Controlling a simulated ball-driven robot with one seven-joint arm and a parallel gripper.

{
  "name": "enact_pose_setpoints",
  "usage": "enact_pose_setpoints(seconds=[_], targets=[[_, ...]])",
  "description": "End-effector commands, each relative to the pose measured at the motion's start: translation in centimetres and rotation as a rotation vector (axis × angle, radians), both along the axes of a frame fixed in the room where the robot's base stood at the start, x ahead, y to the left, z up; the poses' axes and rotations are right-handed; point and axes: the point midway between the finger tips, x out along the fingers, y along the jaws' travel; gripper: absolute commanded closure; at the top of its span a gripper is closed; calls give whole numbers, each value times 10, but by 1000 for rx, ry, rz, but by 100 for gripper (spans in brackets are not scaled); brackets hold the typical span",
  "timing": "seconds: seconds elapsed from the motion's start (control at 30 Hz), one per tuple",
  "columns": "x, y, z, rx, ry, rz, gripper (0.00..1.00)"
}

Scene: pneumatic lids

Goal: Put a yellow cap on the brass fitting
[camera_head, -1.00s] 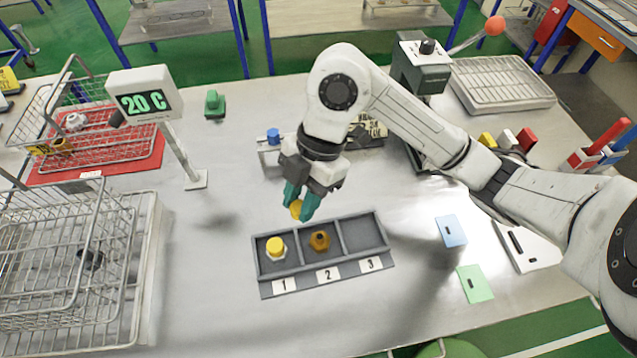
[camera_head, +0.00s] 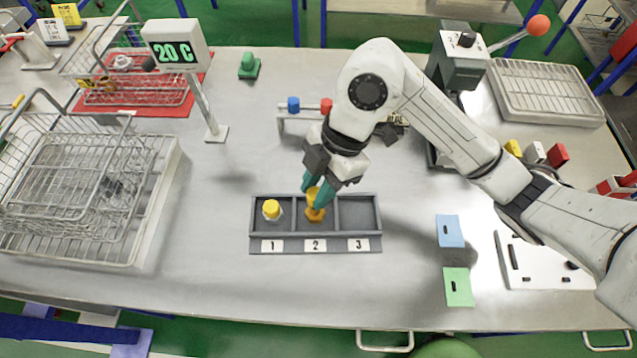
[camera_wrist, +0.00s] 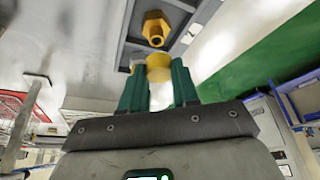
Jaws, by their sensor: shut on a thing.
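My gripper (camera_head: 316,196) is shut on a yellow cap (camera_head: 312,193), low over compartment 2 of the grey tray (camera_head: 316,247). The wrist view shows the cap (camera_wrist: 159,67) between my two teal fingertips (camera_wrist: 159,82). The brass fitting (camera_head: 315,215) stands in compartment 2, just under the cap. In the wrist view the fitting (camera_wrist: 155,28) shows its round open end towards the cap, with a small gap in the picture. In the head view the two overlap, so contact cannot be told there. Compartment 1 holds a white fitting with a yellow cap on it (camera_head: 271,209).
Compartment 3 (camera_head: 358,215) is empty. A small rack with blue and red caps (camera_head: 305,105) stands behind my gripper. A temperature display (camera_head: 176,55) and wire baskets (camera_head: 70,185) are at left. Blue (camera_head: 449,231) and green (camera_head: 457,287) cards lie at right.

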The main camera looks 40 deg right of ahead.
Motion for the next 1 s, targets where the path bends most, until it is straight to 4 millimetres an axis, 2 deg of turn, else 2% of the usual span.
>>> enact_pose_setpoints(seconds=[0.5, 1.0], targets=[[0, 0, -30, -1, -1, 7, 98], [0, 0, -30, 0, -1, 8, 98]])
